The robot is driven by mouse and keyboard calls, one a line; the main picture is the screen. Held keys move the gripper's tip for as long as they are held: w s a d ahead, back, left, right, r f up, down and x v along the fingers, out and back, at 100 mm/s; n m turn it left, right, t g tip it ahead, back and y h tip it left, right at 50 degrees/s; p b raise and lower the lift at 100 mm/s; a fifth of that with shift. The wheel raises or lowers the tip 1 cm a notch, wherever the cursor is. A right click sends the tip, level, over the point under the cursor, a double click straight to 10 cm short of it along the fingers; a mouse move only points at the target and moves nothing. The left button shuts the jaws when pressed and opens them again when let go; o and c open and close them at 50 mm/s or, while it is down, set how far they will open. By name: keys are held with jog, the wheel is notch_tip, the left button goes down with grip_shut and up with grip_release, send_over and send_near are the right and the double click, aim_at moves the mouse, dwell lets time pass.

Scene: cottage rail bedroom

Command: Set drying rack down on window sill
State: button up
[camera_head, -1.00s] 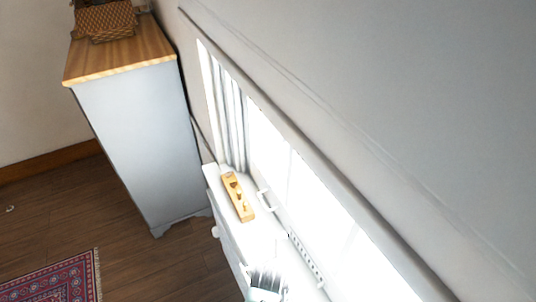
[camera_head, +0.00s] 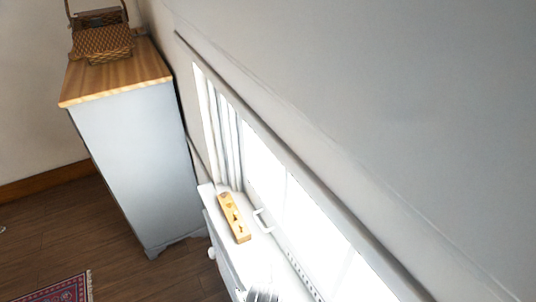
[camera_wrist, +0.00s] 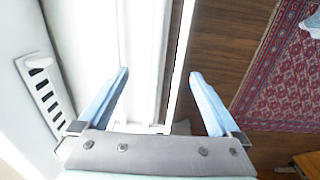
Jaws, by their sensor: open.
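The window sill (camera_head: 258,249) is a white ledge below the bright window. In the wrist view, the white surfaces by the window (camera_wrist: 85,40) fill the left half. My gripper (camera_wrist: 160,76) is open, its two pale blue fingers apart with nothing between them. It is above the sill's room-side edge, with floor below its right finger. A dark striped thing (camera_head: 262,294) is cut off at the bottom of the head view; I cannot tell whether it is the drying rack or part of my gripper. I cannot make out a drying rack for certain in either view.
A tan wooden block with knobs (camera_head: 235,218) lies on the sill's far part. A white window handle (camera_head: 263,220) stands beside it. A grey cabinet (camera_head: 135,165) with a wooden top bears a wicker basket (camera_head: 103,44). A red patterned rug (camera_wrist: 275,80) lies on the wooden floor.

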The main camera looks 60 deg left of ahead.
notch_tip(320, 180, up, 11)
jog(key=b, duration=0.1)
jog(key=shift+s+f, duration=0.2)
dwell(0.7)
